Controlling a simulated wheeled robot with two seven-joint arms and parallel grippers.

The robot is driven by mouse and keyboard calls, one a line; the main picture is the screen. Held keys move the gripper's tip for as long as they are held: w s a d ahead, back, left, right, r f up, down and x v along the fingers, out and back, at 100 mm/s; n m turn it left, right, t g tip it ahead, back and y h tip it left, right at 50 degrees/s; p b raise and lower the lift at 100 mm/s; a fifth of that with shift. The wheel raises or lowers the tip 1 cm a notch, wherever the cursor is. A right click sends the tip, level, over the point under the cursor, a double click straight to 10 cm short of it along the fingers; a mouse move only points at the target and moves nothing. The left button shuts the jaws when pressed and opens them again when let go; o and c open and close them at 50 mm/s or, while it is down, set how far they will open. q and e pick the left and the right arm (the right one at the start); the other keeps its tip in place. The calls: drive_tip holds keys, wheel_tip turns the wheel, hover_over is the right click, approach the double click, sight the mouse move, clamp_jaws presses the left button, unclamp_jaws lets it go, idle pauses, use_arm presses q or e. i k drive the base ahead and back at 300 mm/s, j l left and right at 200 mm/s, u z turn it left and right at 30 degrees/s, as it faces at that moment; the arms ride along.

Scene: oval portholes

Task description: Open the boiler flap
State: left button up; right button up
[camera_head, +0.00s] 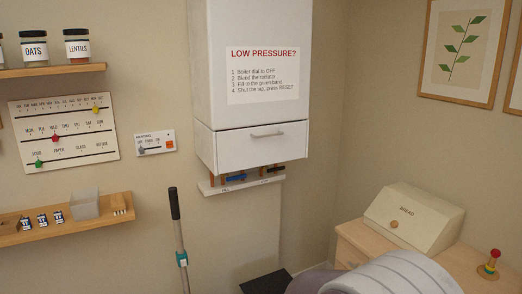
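The white boiler (262,112) hangs on the wall at the upper middle. Its flap (235,153) is the lower front panel, with a thin seam along its top edge. The flap looks shut, flush with the front above it.
A dark-handled pole (178,235) stands at lower middle. A bread box (414,216) sits at right.

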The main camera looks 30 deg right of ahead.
sight(237, 149)
drive_tip(key=i+l+z, duration=0.2)
drive_tip(key=l, duration=0.25)
drive_tip(key=i+l+z, duration=0.15)
drive_tip(key=l, duration=0.3)
drive_tip(key=i+l+z, duration=0.2)
drive_tip(key=l, duration=0.2)
drive_tip(key=i+l+z, duration=0.2)
drive_tip(key=i+l, duration=0.1)
drive_tip(key=l, duration=0.05)
